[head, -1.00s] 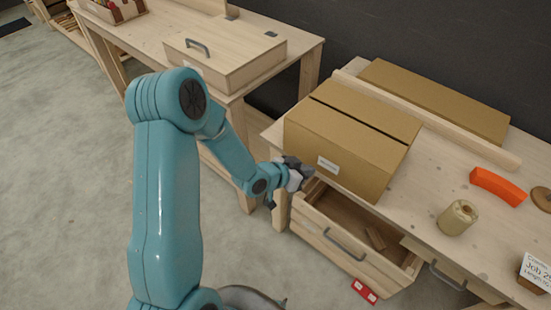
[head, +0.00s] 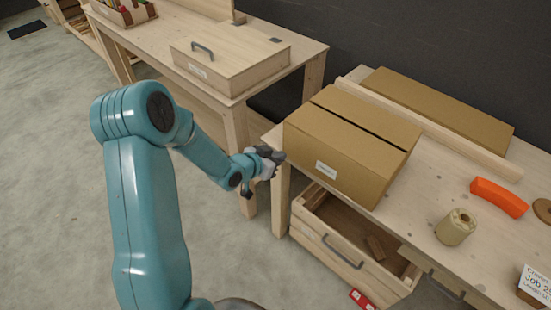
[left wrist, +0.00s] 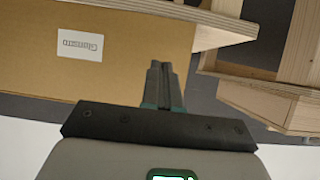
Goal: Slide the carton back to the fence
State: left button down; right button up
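The brown cardboard carton (head: 330,170), with a white label on its front, sits at the left end of the right-hand bench, in front of the pale wooden fence strip (head: 440,133). Its top hides any gap to the fence. My right gripper is out of view.
An open drawer (head: 345,255) juts out below the carton. An orange piece (head: 498,197) and a tan roll (head: 456,228) stand right of it. A flat brown box (head: 440,107) lies behind the fence. The left table (head: 290,50) holds a wooden case (head: 230,68).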

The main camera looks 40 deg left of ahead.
aim_at(294, 152)
pick_arm(q)
jog(key=b+x, duration=0.1)
jog(key=x, duration=0.2)
jog(key=b+x, duration=0.1)
jog(key=x, duration=0.3)
jog(key=shift+f, duration=0.35)
jog(key=shift+w+r, duration=0.1)
jog(key=shift+w, duration=0.35)
jog(key=shift+w+d, duration=0.1)
jog(key=shift+w, duration=0.05)
jog(key=shift+w+b, duration=0.55)
jog(key=shift+w, duration=0.15)
jog(key=shift+d+p+v, duration=0.2)
jog(key=shift+p+v, duration=0.4)
jog(key=shift+v, duration=2.35)
jog(key=shift+a, duration=0.15)
